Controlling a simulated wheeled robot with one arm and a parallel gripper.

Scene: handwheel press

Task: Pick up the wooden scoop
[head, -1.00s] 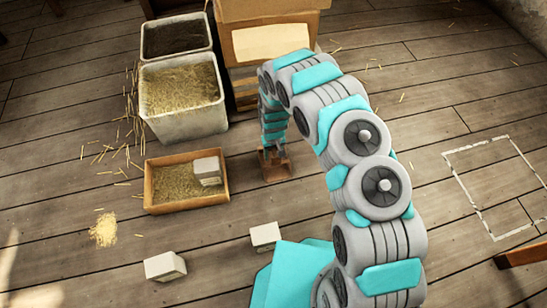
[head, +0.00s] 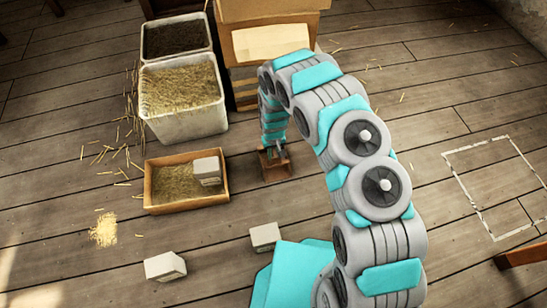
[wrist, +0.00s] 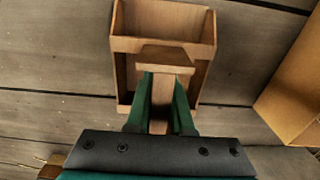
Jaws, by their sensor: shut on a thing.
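The wooden scoop (head: 277,169) is a small brown open box with a handle. It is at floor level or just above it, right of the shallow wooden tray; I cannot tell whether it touches the floor. In the wrist view the scoop (wrist: 162,22) points away from my gripper. My gripper (wrist: 162,82) has its two green fingers on either side of the scoop's handle, shut on it. In the head view my gripper (head: 273,150) is small and partly hidden by the scoop.
A shallow tray (head: 150,195) holds straw and a pale block (head: 207,168). Two more blocks lie in front (head: 165,266) (head: 265,236). Straw bin (head: 190,127), dark-filled bin (head: 176,22) and a cardboard box (head: 270,12) stand behind. A marked floor rectangle (head: 462,190) is empty at right.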

